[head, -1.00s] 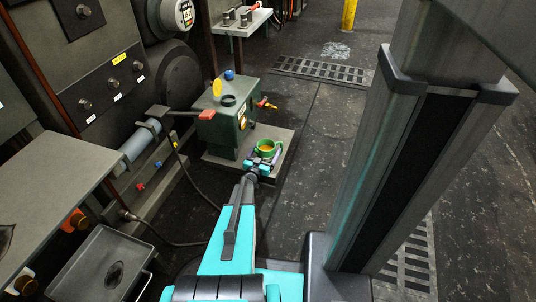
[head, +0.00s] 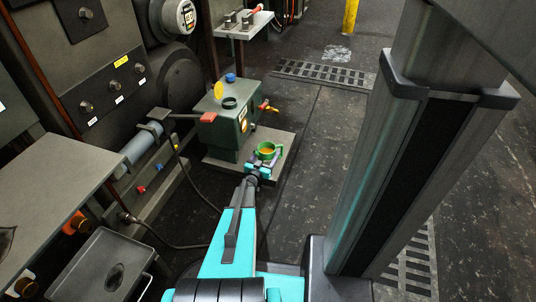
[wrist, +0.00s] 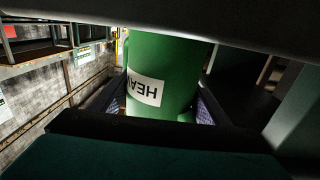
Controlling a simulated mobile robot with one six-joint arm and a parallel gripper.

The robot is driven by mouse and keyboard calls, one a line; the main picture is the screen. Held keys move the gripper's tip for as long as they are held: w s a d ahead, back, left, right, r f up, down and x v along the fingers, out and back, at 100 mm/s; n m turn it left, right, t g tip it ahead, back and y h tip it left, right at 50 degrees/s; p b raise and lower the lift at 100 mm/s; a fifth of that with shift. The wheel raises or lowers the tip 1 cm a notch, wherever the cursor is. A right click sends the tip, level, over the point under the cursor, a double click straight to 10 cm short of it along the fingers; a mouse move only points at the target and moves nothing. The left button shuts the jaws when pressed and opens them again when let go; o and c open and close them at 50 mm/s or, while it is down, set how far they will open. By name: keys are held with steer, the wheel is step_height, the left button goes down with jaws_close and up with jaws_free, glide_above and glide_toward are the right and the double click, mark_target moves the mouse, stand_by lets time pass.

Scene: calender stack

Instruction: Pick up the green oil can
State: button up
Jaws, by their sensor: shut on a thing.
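The green oil can (head: 266,153) is an open green vessel with something orange inside and a handle on its right. It is upright in the head view, over the front of the grey plinth. I cannot tell whether its base touches the plinth. My gripper (head: 260,166) is shut on the can from the near side. In the wrist view the green can (wrist: 168,70) fills the middle between the two fingers, with a white label reading "HEA…" upside down. Its top and bottom are cut off there.
A green tank (head: 228,128) with a yellow disc, blue cap and orange tap stands on the plinth (head: 222,165) just behind the can. A grey machine (head: 110,60) and a side table (head: 50,190) line the left. A cable crosses the floor.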

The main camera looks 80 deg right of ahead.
mark_target(268, 149)
steer(key=shift+r, duration=0.25)
steer(key=shift+r+p, duration=1.2)
steer(key=shift+r, duration=0.6)
steer(key=s+a+r+p, duration=0.1)
steer(key=s+a+p, duration=0.3)
steer(key=a, duration=1.1)
steer(key=shift+s, duration=0.2)
steer(key=shift+a, duration=0.15)
steer(key=shift+s, duration=0.1)
